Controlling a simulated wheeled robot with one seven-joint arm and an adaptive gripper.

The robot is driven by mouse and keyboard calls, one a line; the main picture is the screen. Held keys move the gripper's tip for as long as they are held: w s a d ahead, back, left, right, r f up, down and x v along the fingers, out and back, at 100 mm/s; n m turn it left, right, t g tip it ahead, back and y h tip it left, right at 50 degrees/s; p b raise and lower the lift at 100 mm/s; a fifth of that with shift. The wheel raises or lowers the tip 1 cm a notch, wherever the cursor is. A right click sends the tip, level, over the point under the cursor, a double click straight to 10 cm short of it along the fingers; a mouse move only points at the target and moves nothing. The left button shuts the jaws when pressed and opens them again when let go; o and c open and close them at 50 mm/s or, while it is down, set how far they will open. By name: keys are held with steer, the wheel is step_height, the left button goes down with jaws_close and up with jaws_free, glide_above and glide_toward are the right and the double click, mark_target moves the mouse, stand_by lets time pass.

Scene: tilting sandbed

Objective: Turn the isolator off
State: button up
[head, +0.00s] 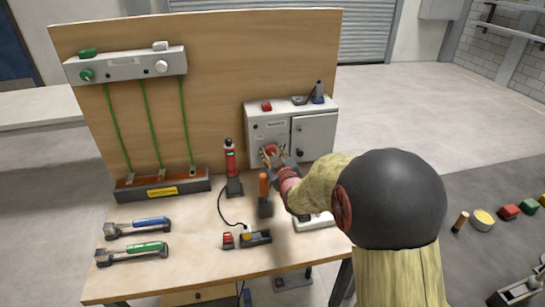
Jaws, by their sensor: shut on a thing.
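The isolator is a red rotary knob (271,150) on the front of a grey electrical box (319,117) at the back right of the workbench. My gripper (272,157) reaches in from the right and is shut on the knob. My fingers and wrist hide part of the knob and the panel below it, so I cannot tell which position it points to. The box's right-hand door looks closed.
A red-and-black tool (231,165) stands left of the box, close to my arm. An orange-handled tool (263,187) is just below my gripper. Blue (149,221) and green (147,247) tools lie front left. A wooden board (215,75) rises behind the bench.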

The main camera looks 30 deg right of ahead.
mark_target(269, 122)
steer(key=shift+n, duration=0.3)
stand_by(0.4)
steer(key=o, duration=1.2)
steer(key=shift+c, duration=0.2)
step_height(269, 122, up, 10)
